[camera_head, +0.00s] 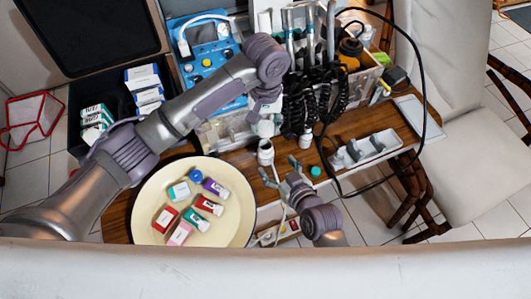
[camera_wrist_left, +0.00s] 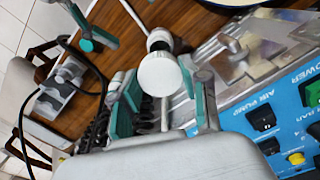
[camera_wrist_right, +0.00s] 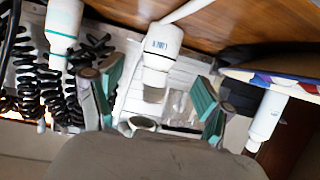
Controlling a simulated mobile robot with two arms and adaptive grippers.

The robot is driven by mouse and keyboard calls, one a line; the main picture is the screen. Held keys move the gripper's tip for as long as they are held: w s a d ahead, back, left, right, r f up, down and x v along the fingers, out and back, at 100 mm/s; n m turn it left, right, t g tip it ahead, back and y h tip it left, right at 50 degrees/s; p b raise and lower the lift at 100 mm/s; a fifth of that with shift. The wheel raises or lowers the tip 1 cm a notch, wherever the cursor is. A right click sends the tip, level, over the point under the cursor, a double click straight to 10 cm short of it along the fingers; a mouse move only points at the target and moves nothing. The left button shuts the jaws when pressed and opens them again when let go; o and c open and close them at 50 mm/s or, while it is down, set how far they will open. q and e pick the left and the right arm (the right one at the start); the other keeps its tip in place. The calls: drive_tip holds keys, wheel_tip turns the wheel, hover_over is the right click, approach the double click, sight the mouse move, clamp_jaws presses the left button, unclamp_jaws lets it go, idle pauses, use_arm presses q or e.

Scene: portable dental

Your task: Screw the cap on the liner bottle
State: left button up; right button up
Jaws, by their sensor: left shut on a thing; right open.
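The white liner bottle (camera_head: 265,152) stands upright near the table's front edge. Its printed label faces my right gripper in the right wrist view (camera_wrist_right: 160,45). My left gripper (camera_head: 265,114) is shut on a white round cap (camera_head: 266,129). The cap's flat face shows between the teal fingers in the left wrist view (camera_wrist_left: 160,79), with the bottle (camera_wrist_left: 158,40) behind it. The cap looks apart from the bottle. My right gripper (camera_head: 281,171) is open and empty, its fingers spread just in front of the bottle, not touching it.
A cream round tray (camera_head: 148,222) with several small boxes lies left. Black coiled cords (camera_head: 325,105) and handpieces hang just behind and right of the bottle. A blue device (camera_head: 207,50) stands behind.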

sight(269, 157)
drive_tip(key=x, duration=0.7)
drive_tip(key=shift+w+a+f, duration=0.15)
drive_tip(key=shift+w, duration=0.2)
clamp_jaws()
